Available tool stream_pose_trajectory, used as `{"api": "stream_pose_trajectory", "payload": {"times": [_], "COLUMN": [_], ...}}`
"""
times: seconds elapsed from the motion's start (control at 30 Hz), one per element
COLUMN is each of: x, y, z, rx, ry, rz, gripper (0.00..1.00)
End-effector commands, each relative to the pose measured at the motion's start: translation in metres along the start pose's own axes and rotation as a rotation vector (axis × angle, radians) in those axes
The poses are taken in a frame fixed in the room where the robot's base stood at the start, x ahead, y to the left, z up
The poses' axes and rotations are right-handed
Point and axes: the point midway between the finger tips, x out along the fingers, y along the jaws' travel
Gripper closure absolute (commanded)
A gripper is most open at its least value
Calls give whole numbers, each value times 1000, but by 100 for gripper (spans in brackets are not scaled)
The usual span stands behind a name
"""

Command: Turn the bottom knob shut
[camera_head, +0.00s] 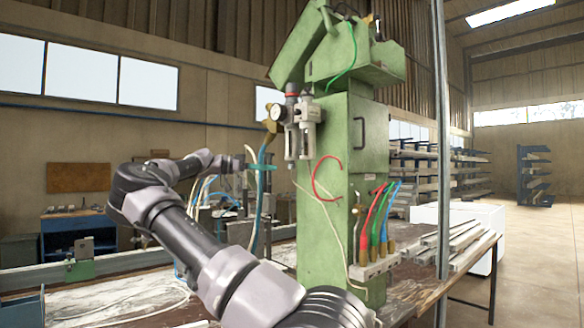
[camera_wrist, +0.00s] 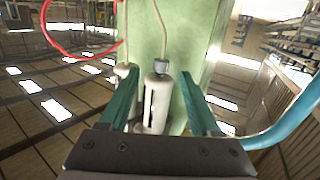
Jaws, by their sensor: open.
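Filter-regulator units are mounted on the green machine column. Below them hang pale bowls; one bowl (camera_wrist: 157,105) lies between my fingers in the wrist view. At its end is a small grey knob (camera_wrist: 161,65) with a thin pale tube leaving it. In the head view the bowls (camera_head: 290,142) hang under the gauge, and the knob is too small to make out clearly. My gripper (camera_wrist: 159,76) is open, with one teal finger on each side of the bowl and knob. In the head view my gripper (camera_head: 264,167) is just left of the bowls. I cannot tell whether the fingers touch anything.
The green column (camera_head: 340,200) stands close behind the units. A red hose (camera_head: 316,180) loops beside them, and a blue hose (camera_head: 257,205) hangs near my gripper. A round gauge (camera_head: 275,112) sits above. Coloured hoses (camera_head: 382,215) rise from a manifold at lower right.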

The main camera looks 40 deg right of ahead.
Motion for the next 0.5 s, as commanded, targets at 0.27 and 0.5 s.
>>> {"api": "stream_pose_trajectory", "payload": {"times": [0.27,0.5], "x": [-8,37], "y": [-2,-2], "z": [-9,-11], "rx": [36,34], "ry": [68,65], "rz": [-7,-5], "gripper": [36,36]}}
